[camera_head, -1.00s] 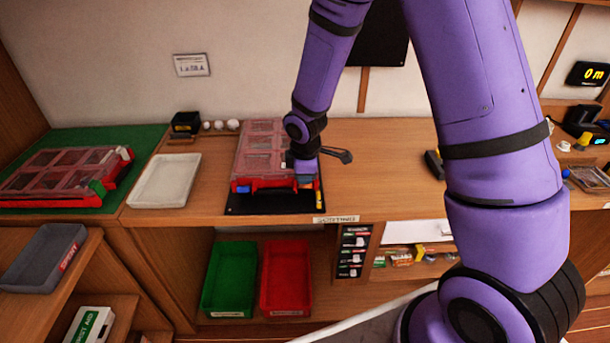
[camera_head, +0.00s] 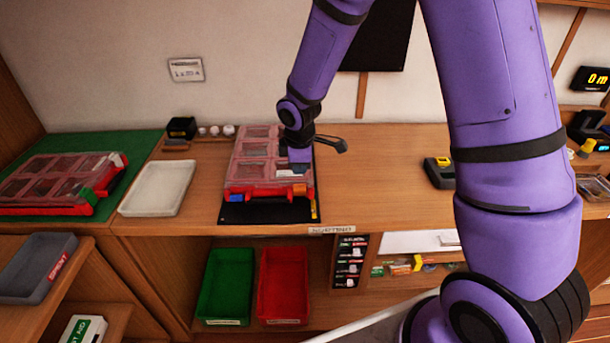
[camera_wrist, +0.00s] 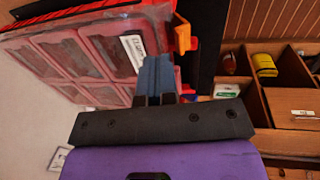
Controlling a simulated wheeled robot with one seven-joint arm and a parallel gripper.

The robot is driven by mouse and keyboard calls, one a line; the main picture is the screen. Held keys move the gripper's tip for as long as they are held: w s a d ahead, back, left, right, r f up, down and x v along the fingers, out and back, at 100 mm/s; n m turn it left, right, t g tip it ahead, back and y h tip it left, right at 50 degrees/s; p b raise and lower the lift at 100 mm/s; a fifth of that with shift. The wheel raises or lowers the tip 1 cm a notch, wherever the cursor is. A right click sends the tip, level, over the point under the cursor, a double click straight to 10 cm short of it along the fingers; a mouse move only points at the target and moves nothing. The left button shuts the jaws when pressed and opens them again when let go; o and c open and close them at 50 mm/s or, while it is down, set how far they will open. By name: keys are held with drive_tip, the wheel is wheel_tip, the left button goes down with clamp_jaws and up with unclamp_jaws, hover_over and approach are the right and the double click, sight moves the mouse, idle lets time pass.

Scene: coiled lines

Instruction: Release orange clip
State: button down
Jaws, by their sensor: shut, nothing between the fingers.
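The red organizer case (camera_head: 252,160) with a clear lid over several compartments lies on a black mat (camera_head: 262,213) on the bench. The orange clip (camera_head: 299,189) is at the right of the case's front edge; in the wrist view the orange clip (camera_wrist: 184,38) sticks out from the case edge. A blue clip (camera_head: 236,198) is at the left of the same edge. My gripper (camera_wrist: 155,72) is shut and empty, over the right side of the lid near a white label (camera_wrist: 134,52). In the head view my arm hides part of the case, and whether the fingers touch the lid is unclear.
A white tray (camera_head: 157,188) stands left of the case. A second red case (camera_head: 60,183) lies on a green mat (camera_head: 121,186). Green (camera_head: 226,285) and red (camera_head: 283,285) bins sit on the shelf below. The bench right of the case is mostly clear.

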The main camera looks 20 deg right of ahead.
drive_tip(key=s+a+r, duration=0.2)
drive_tip(key=s+r, duration=0.3)
drive_tip(key=r, duration=0.2)
drive_tip(key=shift+s+r, duration=0.3)
drive_tip(key=shift+r, duration=0.05)
